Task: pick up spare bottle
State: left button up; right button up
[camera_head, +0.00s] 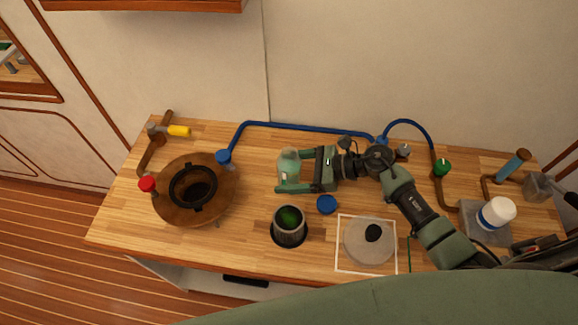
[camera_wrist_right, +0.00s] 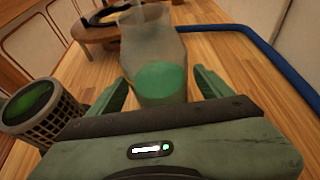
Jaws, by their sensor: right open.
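A clear bottle (camera_head: 289,160) with green liquid in its lower part stands on the wooden workbench, left of my right gripper (camera_head: 284,173). In the right wrist view the bottle (camera_wrist_right: 153,50) stands upright between the two open fingers (camera_wrist_right: 160,90). A gap shows between the bottle and the right-hand finger; the left-hand finger is close to it. The bottle's base is hidden behind the gripper body. My left gripper is not in view.
A metal mesh cup (camera_head: 290,228) with green inside and a blue cap (camera_head: 327,204) are near the gripper. A round wooden stand (camera_head: 222,200) is left. A blue pipe (camera_head: 300,127) runs behind. A white blue-banded container (camera_head: 497,212) stands at right.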

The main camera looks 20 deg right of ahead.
jog(key=x, duration=0.3)
jog(key=shift+a, duration=0.1)
jog(key=c, duration=1.6)
grip_shut()
